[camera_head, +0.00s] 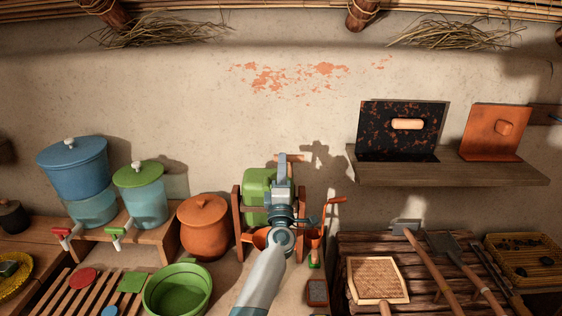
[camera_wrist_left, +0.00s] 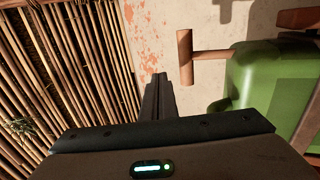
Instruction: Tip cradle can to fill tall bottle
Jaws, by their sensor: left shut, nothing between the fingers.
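The green can (camera_head: 257,185) sits in a brown wooden cradle (camera_head: 237,213) against the wall, partly hidden by my left arm. It also fills the right of the left wrist view (camera_wrist_left: 272,80), with a wooden T-shaped handle (camera_wrist_left: 185,60) sticking out from it. In the head view the handle (camera_head: 293,157) shows just above my left gripper (camera_head: 283,168), which is in front of the can's right side. The gripper is shut and empty; its fingers (camera_wrist_left: 158,95) look apart from the handle. I cannot make out a tall bottle. My right gripper is out of view.
A lidded clay pot (camera_head: 203,228) stands close left of the cradle, with a green basin (camera_head: 177,291) in front. Blue (camera_head: 75,165) and green-lidded (camera_head: 139,177) dispensers stand further left. A slatted table (camera_head: 365,250) with long-handled tools is at right, below a wall shelf (camera_head: 450,170).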

